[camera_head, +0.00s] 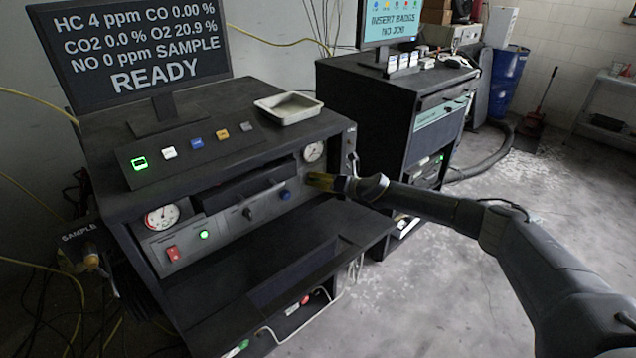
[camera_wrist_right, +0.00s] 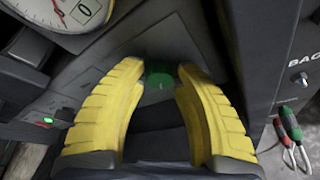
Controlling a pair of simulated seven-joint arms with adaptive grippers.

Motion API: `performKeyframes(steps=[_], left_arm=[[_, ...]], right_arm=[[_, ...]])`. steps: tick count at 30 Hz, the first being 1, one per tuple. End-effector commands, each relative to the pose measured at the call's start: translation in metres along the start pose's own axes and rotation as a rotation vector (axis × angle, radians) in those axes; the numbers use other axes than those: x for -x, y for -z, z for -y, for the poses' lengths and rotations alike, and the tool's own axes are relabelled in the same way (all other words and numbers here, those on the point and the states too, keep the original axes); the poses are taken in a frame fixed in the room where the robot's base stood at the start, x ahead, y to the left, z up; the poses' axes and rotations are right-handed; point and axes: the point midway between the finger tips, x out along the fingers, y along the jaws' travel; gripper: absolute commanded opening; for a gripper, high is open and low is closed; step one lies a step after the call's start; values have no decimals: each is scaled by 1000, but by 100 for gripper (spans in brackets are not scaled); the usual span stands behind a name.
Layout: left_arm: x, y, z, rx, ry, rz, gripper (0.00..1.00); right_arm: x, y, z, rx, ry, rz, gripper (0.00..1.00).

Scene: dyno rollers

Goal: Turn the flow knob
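My right gripper (camera_head: 322,182) is at the right end of the front panel of the dark analyser cabinet, just below the right dial gauge (camera_head: 314,151). In the right wrist view its two yellow fingers (camera_wrist_right: 160,72) are spread apart. A round green knob (camera_wrist_right: 158,82) lies between their tips; I cannot tell whether they touch it. In the head view the gripper hides this knob. A blue knob (camera_head: 285,195) and a dark knob (camera_head: 248,213) sit further left on the panel. No label marking the flow knob is readable. My left gripper is not in view.
A dark shelf (camera_head: 345,222) juts out below the panel. A metal tray (camera_head: 288,107) sits on the cabinet top. A second cabinet (camera_head: 365,110) stands behind. In the right wrist view, red and green clips (camera_wrist_right: 287,128) hang at the right.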

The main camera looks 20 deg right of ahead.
Motion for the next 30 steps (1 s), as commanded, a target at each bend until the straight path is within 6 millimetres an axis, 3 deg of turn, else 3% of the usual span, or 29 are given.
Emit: performKeyframes(steps=[1, 8, 17, 30], left_arm=[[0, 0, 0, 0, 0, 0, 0], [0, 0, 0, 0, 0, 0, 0], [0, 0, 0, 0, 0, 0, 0], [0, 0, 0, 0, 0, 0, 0]], right_arm=[[0, 0, 0, 0, 0, 0, 24], [0, 0, 0, 0, 0, 0, 0], [0, 0, 0, -5, -1, 0, 0], [0, 0, 1, -183, -68, -7, 0]])
